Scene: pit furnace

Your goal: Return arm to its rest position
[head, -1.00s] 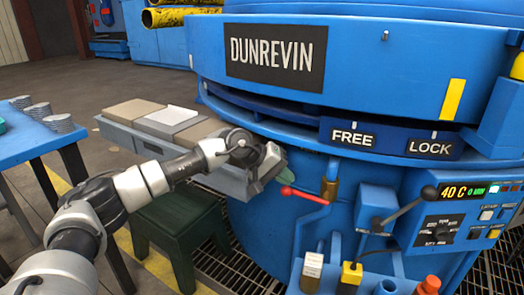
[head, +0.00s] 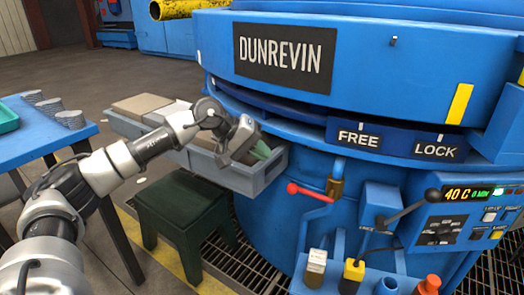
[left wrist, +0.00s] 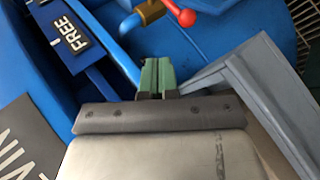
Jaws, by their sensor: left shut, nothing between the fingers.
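My left arm reaches in from the lower left in the head view. My left gripper (head: 261,151) has green fingers and hangs over the right end of a grey tray, beside the blue furnace (head: 290,205). In the left wrist view the green fingers (left wrist: 157,74) are closed together and empty. The red-handled lever (head: 311,192) on the furnace is to the right of and below the gripper, apart from it. It also shows at the top of the left wrist view (left wrist: 183,14). My right gripper is out of view.
The grey tray (head: 255,180) holding flat blocks lies close under the gripper. A dark green stool (head: 180,205) stands below it. A blue table (head: 40,135) with several grey discs is at the left. The furnace's control panel (head: 460,220) is at the right.

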